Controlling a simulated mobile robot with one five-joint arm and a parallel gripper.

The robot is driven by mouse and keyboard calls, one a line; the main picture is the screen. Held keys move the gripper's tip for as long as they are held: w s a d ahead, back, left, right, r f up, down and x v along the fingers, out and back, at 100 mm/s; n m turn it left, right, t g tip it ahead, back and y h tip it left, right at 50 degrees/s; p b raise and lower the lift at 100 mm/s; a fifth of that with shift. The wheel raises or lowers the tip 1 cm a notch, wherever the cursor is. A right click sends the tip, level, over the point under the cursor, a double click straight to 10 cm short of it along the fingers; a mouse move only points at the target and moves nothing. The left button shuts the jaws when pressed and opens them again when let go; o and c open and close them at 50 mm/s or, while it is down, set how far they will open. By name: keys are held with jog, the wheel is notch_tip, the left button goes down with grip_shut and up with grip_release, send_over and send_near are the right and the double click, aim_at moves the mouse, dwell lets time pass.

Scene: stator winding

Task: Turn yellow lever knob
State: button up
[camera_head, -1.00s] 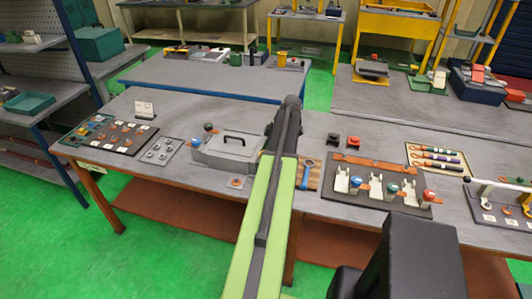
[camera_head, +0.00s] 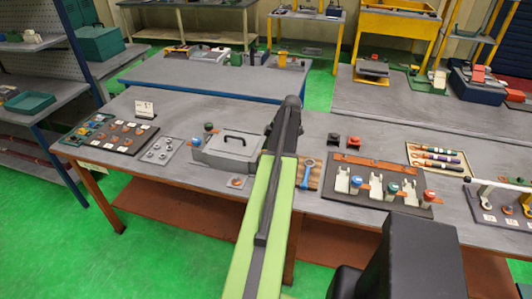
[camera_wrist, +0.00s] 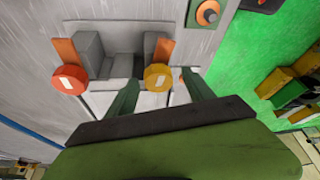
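The yellow knob (camera_wrist: 158,77) is round with a pale mark on its face. It shows in the wrist view beside a grey block, with an orange piece behind it. My gripper (camera_wrist: 160,80) is open, with one green finger to the left of the yellow knob and one to the right. I cannot tell whether either finger touches it. In the head view I cannot make out the yellow knob or my fingertips; my arm reaches over the bench and covers part of it.
A red knob (camera_wrist: 70,79) is left of the yellow one in the wrist view. An orange button (camera_wrist: 207,13) sits above right. In the head view, a grey lidded box (camera_head: 226,150), a blue wrench (camera_head: 306,174) and a knob board (camera_head: 345,202) flank my arm.

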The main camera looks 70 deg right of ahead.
jog(key=shift+d, duration=0.1)
jog(key=shift+s+r+p, duration=0.2)
jog(key=shift+r+p, duration=0.35)
jog(key=p+v, duration=1.5)
jog(key=v, duration=0.1)
jog(key=shift+s, duration=0.15)
